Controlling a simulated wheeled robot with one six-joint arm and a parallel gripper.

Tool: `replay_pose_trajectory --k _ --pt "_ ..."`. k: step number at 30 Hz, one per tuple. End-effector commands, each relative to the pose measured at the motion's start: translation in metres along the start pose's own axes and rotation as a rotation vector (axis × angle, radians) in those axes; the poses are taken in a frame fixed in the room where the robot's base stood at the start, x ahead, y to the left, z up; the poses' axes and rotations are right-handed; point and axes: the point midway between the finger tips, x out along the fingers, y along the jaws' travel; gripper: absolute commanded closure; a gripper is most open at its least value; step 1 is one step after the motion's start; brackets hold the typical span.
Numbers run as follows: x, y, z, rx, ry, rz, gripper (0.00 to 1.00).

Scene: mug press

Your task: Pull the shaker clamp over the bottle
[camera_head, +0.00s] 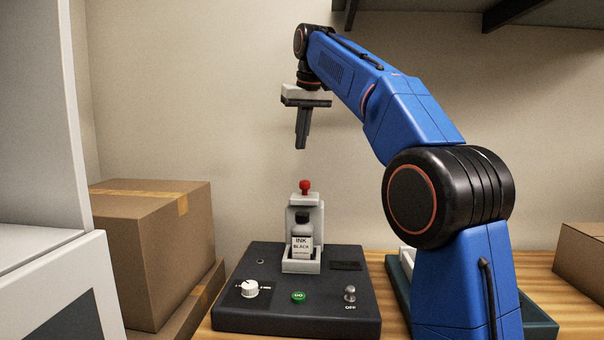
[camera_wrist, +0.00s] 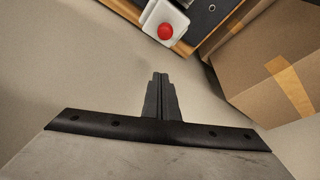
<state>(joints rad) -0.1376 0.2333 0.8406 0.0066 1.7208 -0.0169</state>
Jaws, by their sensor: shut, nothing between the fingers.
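A small dark bottle (camera_head: 302,229) with a white "INK BLACK" label stands upright in a light grey holder (camera_head: 301,268) on a black shaker base. Behind it rises a light grey clamp (camera_head: 317,216) with a red knob (camera_head: 305,187) on top. In the wrist view the red knob (camera_wrist: 165,31) and the clamp's white top (camera_wrist: 163,16) show at the upper edge; the bottle cannot be made out there. My gripper (camera_head: 301,147) is shut and empty, pointing down, above and apart from the knob. Its closed fingers also show in the wrist view (camera_wrist: 159,78).
The shaker base (camera_head: 245,313) has a white dial (camera_head: 250,289), a green GO button (camera_head: 298,296) and a switch (camera_head: 350,293) marked OFF. Cardboard boxes (camera_head: 150,250) stand left. A dark green tray (camera_head: 540,325) lies right, behind my arm. A dark shelf (camera_head: 430,15) hangs overhead.

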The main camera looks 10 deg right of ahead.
Motion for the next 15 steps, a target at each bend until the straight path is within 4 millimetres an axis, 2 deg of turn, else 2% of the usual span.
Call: replay_pose_trajectory --k 10,15 --pt "0.002 0.0 0.0 0.0 -0.001 0.0 1.0" --pt "0.018 0.0 0.001 0.0 -0.003 0.0 1.0"
